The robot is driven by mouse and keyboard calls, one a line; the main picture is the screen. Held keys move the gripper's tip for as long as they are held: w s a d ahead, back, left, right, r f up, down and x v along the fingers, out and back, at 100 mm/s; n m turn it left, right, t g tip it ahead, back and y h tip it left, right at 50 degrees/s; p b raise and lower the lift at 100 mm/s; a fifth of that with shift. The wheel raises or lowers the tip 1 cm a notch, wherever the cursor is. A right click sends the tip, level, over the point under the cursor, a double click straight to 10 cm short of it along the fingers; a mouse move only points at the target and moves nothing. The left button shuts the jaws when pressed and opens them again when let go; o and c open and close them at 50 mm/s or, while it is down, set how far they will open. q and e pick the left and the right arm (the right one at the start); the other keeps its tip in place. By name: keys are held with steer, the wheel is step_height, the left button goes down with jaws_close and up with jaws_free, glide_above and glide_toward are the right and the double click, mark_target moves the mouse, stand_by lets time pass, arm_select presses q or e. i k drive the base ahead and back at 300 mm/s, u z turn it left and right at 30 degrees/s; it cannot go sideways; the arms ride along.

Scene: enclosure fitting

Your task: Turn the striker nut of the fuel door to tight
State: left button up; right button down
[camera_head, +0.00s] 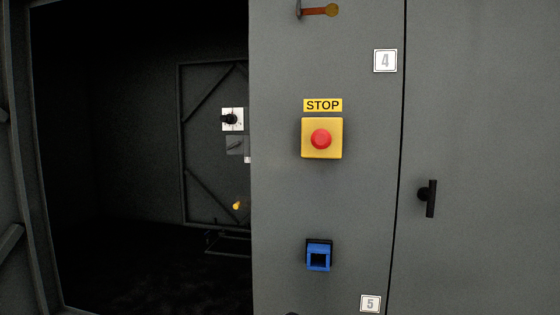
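I cannot make out a striker nut, and nothing in view is marked as the fuel door. A dark inner panel (205,140) with diagonal braces stands inside the opening at left. A small yellow-orange piece (236,205) shows low on its right side, too small to identify. Neither of my grippers is in view.
The grey front panel (280,200) carries a red stop button (321,139) on a yellow box, a blue square fitting (318,257) and an orange lever (320,11). A black handle (430,198) sits on the right door.

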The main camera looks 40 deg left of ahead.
mark_target(236, 145)
steer(key=z, duration=0.1)
steer(key=i, duration=0.15)
steer(key=u, duration=1.15)
